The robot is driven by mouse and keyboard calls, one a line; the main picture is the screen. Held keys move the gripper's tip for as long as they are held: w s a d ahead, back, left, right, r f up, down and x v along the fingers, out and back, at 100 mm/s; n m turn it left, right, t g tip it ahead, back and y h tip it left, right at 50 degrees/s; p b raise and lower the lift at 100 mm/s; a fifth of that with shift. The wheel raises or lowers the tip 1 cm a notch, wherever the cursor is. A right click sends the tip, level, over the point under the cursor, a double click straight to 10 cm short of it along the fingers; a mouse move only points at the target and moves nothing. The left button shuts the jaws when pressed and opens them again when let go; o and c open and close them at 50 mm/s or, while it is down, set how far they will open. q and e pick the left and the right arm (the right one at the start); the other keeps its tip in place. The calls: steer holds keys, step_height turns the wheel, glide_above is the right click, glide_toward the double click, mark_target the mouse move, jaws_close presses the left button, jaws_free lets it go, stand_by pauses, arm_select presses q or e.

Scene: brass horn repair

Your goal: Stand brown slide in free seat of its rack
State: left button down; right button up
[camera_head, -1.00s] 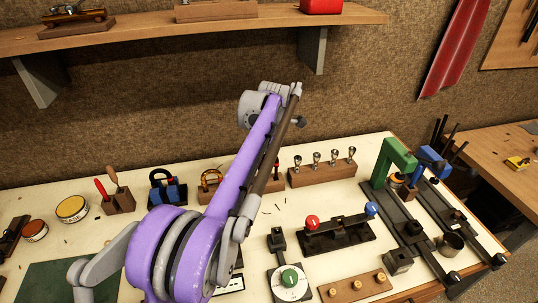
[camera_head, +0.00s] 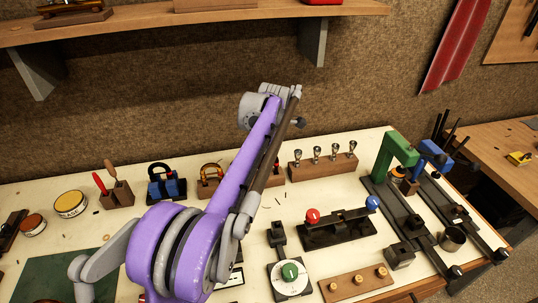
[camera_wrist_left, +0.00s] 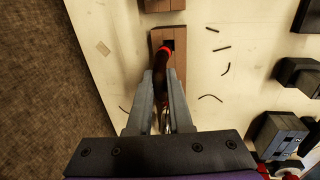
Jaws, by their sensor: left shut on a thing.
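In the left wrist view, my left gripper (camera_wrist_left: 158,92) is shut on the brown slide (camera_wrist_left: 160,66), a dark brown curved piece between the fingertips. Just beyond it is a wooden rack (camera_wrist_left: 180,70) with one dark square hole showing. A red part shows at the slide's far end, beside the hole; I cannot tell whether it belongs to the held slide or to another piece. I also cannot tell how high the slide is above the rack. In the head view my purple arm hides the gripper and most of this rack (camera_head: 279,181). My right gripper is not in view.
A wooden block with silver mouthpieces (camera_head: 325,172) stands right of the rack. A dial gauge (camera_head: 290,275) and black fixtures are in front.

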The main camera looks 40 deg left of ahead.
arm_select(q)
steer(key=c, duration=0.8)
jaws_free()
steer(key=shift+o, duration=0.2)
step_height(320, 180, up, 10)
steer(key=s+d+p, duration=0.1)
steer(key=shift+s+d+r, duration=0.15)
steer(key=shift+d+r, duration=0.1)
steer(key=shift+d, duration=0.1)
